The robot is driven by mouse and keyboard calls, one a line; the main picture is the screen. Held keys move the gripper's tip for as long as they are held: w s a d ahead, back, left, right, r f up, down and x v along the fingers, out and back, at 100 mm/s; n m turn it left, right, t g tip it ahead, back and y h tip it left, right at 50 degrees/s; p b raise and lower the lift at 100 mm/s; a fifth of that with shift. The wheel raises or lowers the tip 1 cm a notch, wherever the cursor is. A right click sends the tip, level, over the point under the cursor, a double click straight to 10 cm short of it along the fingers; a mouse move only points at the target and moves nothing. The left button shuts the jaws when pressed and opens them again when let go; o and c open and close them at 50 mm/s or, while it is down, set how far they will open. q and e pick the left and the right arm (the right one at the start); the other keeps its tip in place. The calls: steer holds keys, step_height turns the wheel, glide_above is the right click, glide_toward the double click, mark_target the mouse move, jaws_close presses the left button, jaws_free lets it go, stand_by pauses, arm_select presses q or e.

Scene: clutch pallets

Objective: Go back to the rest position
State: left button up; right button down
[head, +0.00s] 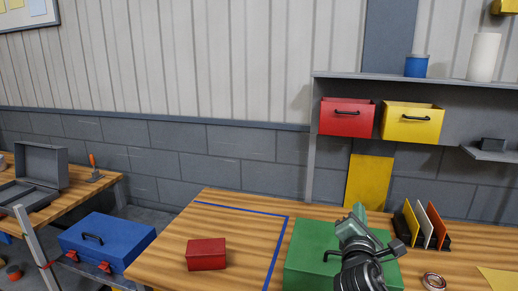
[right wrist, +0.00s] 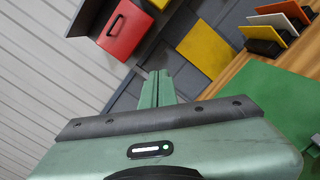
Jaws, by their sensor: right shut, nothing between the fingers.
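My right gripper (head: 359,213) is in the head view at the lower right, above and in front of a green box (head: 308,254) on the wooden table. Its two fingers are together with nothing between them. In the right wrist view the shut fingers of my right gripper (right wrist: 157,88) point up the picture, with the wall and shelf behind them. The green box (right wrist: 288,92) shows there at the right edge, apart from the fingers. My left gripper is not in the head view.
A red box (head: 206,254) sits on the wooden table (head: 175,245) inside a blue tape line. Red (head: 346,117) and yellow (head: 410,122) drawers hang under a shelf. Upright coloured plates (head: 425,225) stand right of the green box. A blue toolbox (head: 107,243) stands left, beyond a gap.

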steer(key=s+f+m+g+y, duration=0.1)
steer(key=s+f+m+g, duration=0.2)
steer(key=s+f+m, duration=0.5)
steer(key=s+f+m+g+y, duration=0.1)
steer(key=s+f+m+g, duration=0.15)
steer(key=s+f, duration=0.65)
steer(key=s+a+f+m+g+y, duration=0.2)
steer(key=s+f+m+g, duration=0.35)
steer(key=s, duration=0.65)
steer(key=s+a+f+m+g+y, duration=0.25)
steer(key=s+f+m, duration=0.35)
steer(key=s+f, duration=0.4)
steer(key=s+f+g, duration=0.2)
steer(key=s+f, duration=0.1)
steer(key=f, duration=2.3)
steer(key=s+d+f, duration=0.3)
steer(key=s+f, duration=1.2)
steer(key=s, duration=0.1)
steer(key=shift+n+g, duration=0.3)
steer(key=shift+g, duration=0.15)
steer(key=shift+s+h, duration=0.1)
steer(key=shift+h, duration=0.15)
